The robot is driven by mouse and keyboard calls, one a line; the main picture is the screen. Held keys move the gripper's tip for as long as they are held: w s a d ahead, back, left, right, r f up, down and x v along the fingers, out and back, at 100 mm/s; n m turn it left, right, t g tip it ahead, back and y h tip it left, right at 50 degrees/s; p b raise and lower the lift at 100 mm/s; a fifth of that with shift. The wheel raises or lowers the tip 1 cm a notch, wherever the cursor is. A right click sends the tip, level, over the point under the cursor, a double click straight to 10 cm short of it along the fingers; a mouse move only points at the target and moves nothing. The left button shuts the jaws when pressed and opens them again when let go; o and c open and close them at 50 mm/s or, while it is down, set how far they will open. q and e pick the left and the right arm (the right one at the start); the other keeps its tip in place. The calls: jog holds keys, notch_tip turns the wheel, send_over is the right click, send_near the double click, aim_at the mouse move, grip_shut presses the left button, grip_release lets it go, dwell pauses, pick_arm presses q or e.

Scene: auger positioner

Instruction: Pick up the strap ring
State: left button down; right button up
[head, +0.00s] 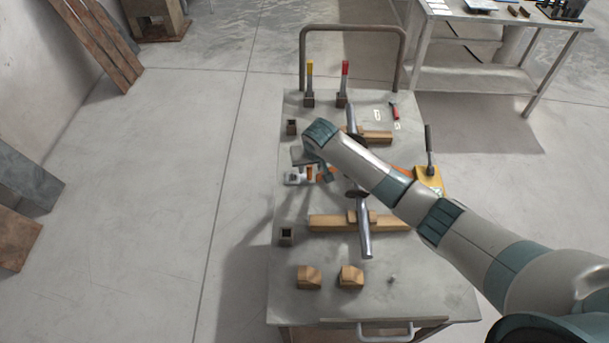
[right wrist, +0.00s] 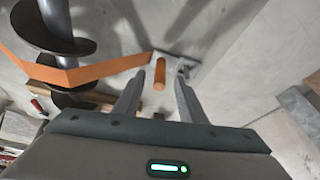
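An orange strap (right wrist: 100,68) runs from the auger (right wrist: 55,25) to a small grey plate (right wrist: 190,72) on the cart top. At the plate an orange rod-like piece (right wrist: 159,76) stands out; it also shows in the head view (head: 309,172). I cannot make out a clear ring shape; this piece may be the strap ring. My right gripper (right wrist: 158,88) is open, with the orange piece between its fingertips in the picture. Contact does not show. In the head view my right gripper (head: 306,158) is above the plate (head: 294,178). My left gripper is out of view.
The metal cart (head: 300,105) carries the auger's shaft (head: 364,235) on wooden blocks (head: 325,222), with two wedge blocks (head: 309,277) in front. Red- and yellow-handled tools (head: 345,75) stand at the back. A yellow block with a lever (head: 428,178) is right.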

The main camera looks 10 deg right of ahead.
aim_at(309, 178)
jog(key=shift+p+x, duration=0.5)
jog(key=shift+x, duration=1.7)
jog(key=shift+w, duration=0.15)
jog(key=shift+r, duration=0.1)
grip_shut()
